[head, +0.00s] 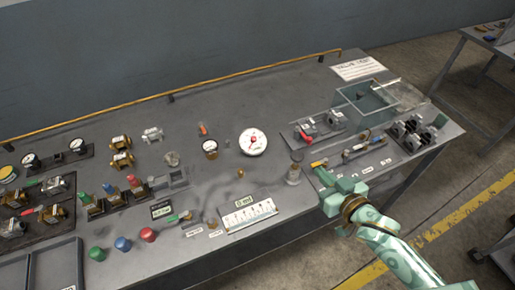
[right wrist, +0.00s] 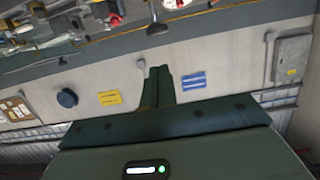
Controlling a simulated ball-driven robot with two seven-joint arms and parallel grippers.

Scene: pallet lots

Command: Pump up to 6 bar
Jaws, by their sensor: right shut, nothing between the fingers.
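A large round white gauge (head: 253,141) with a red centre lies near the middle of the bench; its reading is too small to make out. A small upright cylinder with a dark round top (head: 294,175), possibly a pump, stands near the front edge, just left of my right gripper. My right gripper (head: 322,172) is over the front right of the bench, close to a yellow-handled part (head: 319,163); I cannot tell whether they touch. In the right wrist view its fingers (right wrist: 158,86) are shut and empty. My left gripper is not in view.
A clear open-topped box (head: 364,103) stands at the back right. Several valves and fittings fill the left side. Red (head: 148,235), blue (head: 123,244) and green (head: 97,254) knobs line the front. A white scale panel (head: 249,215) lies front centre. A yellow rail (head: 210,82) runs behind.

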